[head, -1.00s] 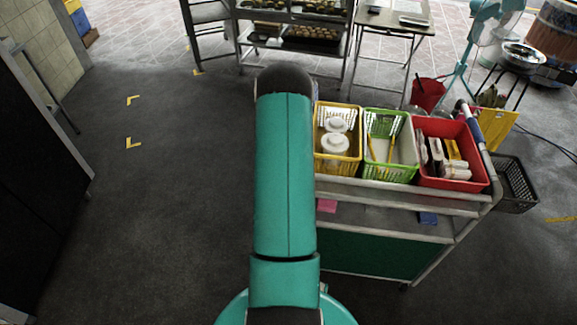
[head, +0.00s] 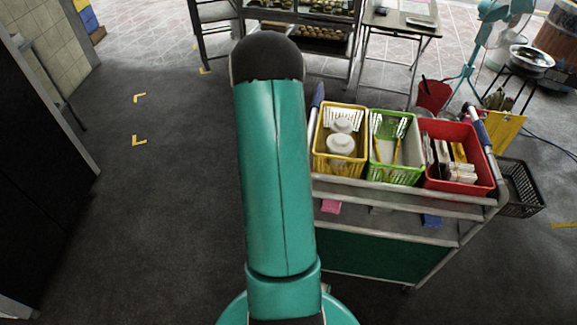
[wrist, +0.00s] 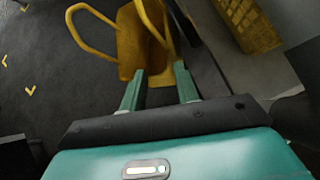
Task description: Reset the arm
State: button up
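My gripper (wrist: 159,72) shows in the wrist view as two teal fingers with a clear gap between them. It is open, and I see nothing held in the gap. Beyond the fingertips is a yellow object (wrist: 130,45) with curved bars, which I cannot identify for certain. My teal arm (head: 276,180) fills the middle of the head view, raised and pointing forward. My gripper does not show in the head view.
To the right, a metal cart (head: 400,200) carries a yellow basket (head: 330,165), a green basket (head: 390,176) and a red bin (head: 455,185). A rack (head: 300,15) of trays stands ahead. A dark cabinet (head: 35,170) is at far left. The floor (head: 150,220) left of my arm is clear.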

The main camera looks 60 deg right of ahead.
jog(key=v, duration=0.2)
jog(key=shift+a+r, duration=0.2)
jog(key=w+a+r+m, duration=0.3)
jog(key=a+r+m, duration=0.25)
jog(key=r, duration=0.45)
jog(key=w+a+r+m, duration=0.35)
jog(key=a+r, duration=0.35)
jog(key=r, duration=0.3)
jog(key=s+a+r+m+t+y, duration=0.1)
jog(key=a+r+m+t+y, duration=0.1)
jog(key=a, duration=0.9)
jog(key=s+a+r+m+t+y, duration=0.1)
jog(key=a+r+m+y, duration=0.3)
jog(key=a, duration=0.7)
jog(key=s+a+r+m+t+y, duration=0.2)
jog(key=a+r, duration=0.3)
jog(key=a, duration=0.6)
jog(key=shift+s+a+m+t+y, duration=0.2)
jog(key=shift+s+m+t+y, duration=0.1)
jog(key=shift+m+y, duration=0.2)
jog(key=shift+d, duration=0.25)
